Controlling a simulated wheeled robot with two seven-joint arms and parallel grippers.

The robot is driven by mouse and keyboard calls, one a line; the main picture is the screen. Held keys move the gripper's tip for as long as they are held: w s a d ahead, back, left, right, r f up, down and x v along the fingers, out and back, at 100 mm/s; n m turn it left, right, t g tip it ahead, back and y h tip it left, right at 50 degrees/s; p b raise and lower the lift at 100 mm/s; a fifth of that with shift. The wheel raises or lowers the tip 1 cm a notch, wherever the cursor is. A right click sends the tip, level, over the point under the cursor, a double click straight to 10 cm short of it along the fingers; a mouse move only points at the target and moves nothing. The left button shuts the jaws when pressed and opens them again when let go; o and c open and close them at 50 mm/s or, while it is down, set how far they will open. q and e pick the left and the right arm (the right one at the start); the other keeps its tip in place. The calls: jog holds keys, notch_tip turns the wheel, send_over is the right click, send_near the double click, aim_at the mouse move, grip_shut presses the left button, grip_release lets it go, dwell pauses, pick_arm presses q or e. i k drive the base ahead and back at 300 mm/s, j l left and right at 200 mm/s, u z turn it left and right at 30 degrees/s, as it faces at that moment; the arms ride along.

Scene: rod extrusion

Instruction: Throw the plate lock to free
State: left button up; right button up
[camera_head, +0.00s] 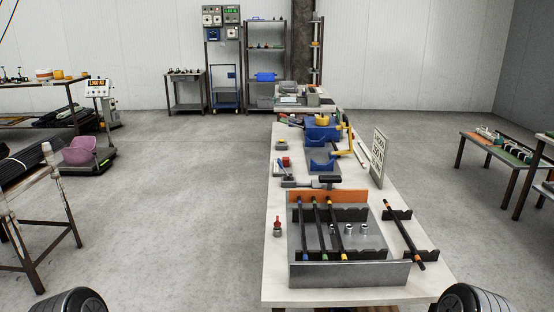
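No part in view can be told for certain as the plate lock. A small red-topped fitting (277,226) stands on the white bench just left of the grey rod tray. A grey device with a black handle (330,179) lies behind the tray's orange back plate (342,196). Another small red-and-grey part (284,162) sits farther back on the left. Rounded black parts of my arms show at the bottom left and bottom right corners. Neither of my grippers is in view.
The grey tray (350,274) holds several black rods with coloured ends and some small metal cylinders. A lone rod (404,236) rests on two black supports at right. Blue machinery (321,160) and a white sign (378,158) stand farther back.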

aim_at(279, 162)
jog(key=i, duration=0.15)
jog(key=i+j, duration=0.3)
jog(key=j, duration=0.2)
jog(key=i+j, duration=0.35)
jog(key=j, duration=0.15)
jog(key=i+j, duration=0.3)
jog(key=j, duration=0.2)
jog(key=i+j, duration=0.65)
jog(key=j, duration=0.3)
